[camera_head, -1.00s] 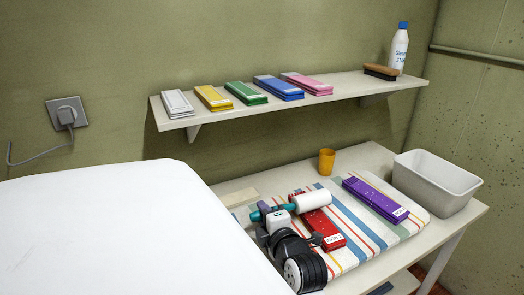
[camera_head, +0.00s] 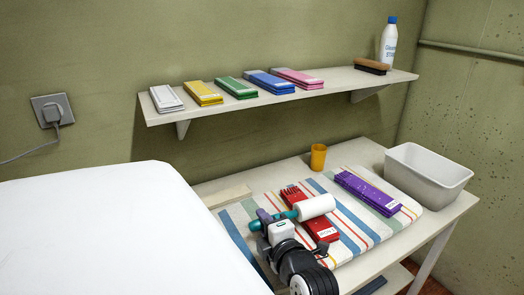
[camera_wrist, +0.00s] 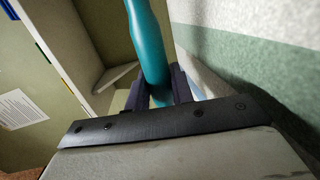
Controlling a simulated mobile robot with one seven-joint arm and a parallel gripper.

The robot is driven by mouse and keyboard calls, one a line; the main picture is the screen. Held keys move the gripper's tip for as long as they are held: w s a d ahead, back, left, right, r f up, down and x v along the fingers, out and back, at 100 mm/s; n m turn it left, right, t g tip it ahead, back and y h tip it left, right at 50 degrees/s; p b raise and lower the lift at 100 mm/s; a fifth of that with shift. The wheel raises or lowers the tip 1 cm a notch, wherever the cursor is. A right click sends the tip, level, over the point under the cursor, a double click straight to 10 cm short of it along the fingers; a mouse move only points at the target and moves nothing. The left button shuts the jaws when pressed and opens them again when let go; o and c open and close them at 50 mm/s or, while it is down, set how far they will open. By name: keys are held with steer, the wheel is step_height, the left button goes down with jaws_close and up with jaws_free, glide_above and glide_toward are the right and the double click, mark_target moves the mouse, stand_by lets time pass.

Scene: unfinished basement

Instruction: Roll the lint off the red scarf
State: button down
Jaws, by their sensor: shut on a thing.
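The red scarf (camera_head: 322,229) lies folded in a narrow strip on the striped pad (camera_head: 373,233), with a white label at its near end. My gripper (camera_head: 268,219) is shut on the teal handle of the lint roller (camera_head: 316,206). The roller's white head is over the middle of the scarf; I cannot tell whether it touches. It hides part of the scarf. In the wrist view the teal handle (camera_wrist: 148,50) stands between the two dark fingers. Small specks on the red cloth are too small to make out clearly.
A purple folded scarf (camera_head: 368,193) with pale specks lies right of the red one. An orange cup (camera_head: 318,157) and a grey bin (camera_head: 428,176) stand behind. A shelf (camera_head: 330,79) above holds several folded scarves, a brush (camera_head: 372,67) and a bottle (camera_head: 389,42).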

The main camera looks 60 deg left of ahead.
steer(key=shift+b+v, duration=0.4)
steer(key=shift+v, duration=0.9)
steer(key=shift+d+p, duration=0.15)
steer(key=shift+p, duration=0.3)
steer(key=shift+s+d+p, duration=0.1)
steer(key=shift+d+p, duration=0.1)
steer(key=shift+p, duration=0.2)
steer(key=shift+s+d+f+p, duration=0.15)
steer(key=shift+d+p, duration=0.8)
steer(key=shift+p, duration=0.8)
steer(key=shift+r+b+x, duration=0.1)
steer(key=shift+r+x, duration=0.3)
steer(key=shift+x, duration=2.2)
steer(key=shift+r+b+x, duration=0.15)
steer(key=shift+r+x, duration=0.25)
steer(key=shift+x, duration=2.15)
steer(key=shift+r+b+x, duration=0.1)
steer(key=shift+r+x, duration=0.3)
steer(key=shift+x, duration=2.2)
steer(key=shift+a, duration=0.15)
steer(key=shift+r, duration=0.15)
